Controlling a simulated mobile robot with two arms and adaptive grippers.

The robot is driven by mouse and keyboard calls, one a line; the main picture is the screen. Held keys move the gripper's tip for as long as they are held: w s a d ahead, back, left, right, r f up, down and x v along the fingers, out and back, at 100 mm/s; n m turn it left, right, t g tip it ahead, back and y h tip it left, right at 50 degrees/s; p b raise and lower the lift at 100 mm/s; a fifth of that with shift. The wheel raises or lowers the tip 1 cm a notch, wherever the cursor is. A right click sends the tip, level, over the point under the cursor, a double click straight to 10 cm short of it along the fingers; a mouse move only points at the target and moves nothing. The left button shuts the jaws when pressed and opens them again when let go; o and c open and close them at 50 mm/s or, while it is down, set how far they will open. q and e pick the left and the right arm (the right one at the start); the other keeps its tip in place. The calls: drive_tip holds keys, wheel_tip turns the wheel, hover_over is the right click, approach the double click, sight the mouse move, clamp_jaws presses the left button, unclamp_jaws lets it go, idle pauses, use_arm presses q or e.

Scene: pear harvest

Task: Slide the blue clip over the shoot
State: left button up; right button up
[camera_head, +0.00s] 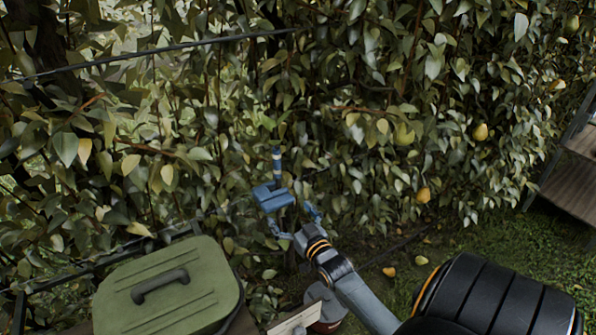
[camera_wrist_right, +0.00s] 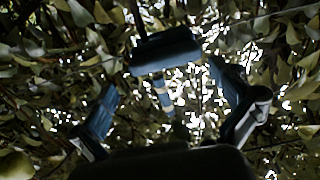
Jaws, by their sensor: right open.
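The blue clip (camera_head: 270,196) sits in front of the foliage, a little left of the centre of the head view. In the right wrist view it is a dark blue block (camera_wrist_right: 165,50) beyond the fingers. A short blue and pale banded upright piece (camera_head: 277,160) rises just above the clip, and it also shows in the right wrist view (camera_wrist_right: 162,92). I cannot tell whether the clip is around the shoot. My right gripper (camera_head: 291,214) is open just below the clip, with its two fingers (camera_wrist_right: 163,85) spread apart and nothing between them that I can see gripped. My left gripper is out of view.
Dense leaves fill the background, with a wire (camera_head: 150,55) across the upper left. A green lidded box (camera_head: 205,255) stands at lower left. Pears (camera_head: 480,132) hang to the right, and a few lie on the grass (camera_head: 500,240). A wooden shelf (camera_head: 570,190) stands at far right.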

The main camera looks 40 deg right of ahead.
drive_tip(key=v, duration=0.6)
drive_tip(key=shift+s, duration=0.35)
drive_tip(key=shift+a+r, duration=0.1)
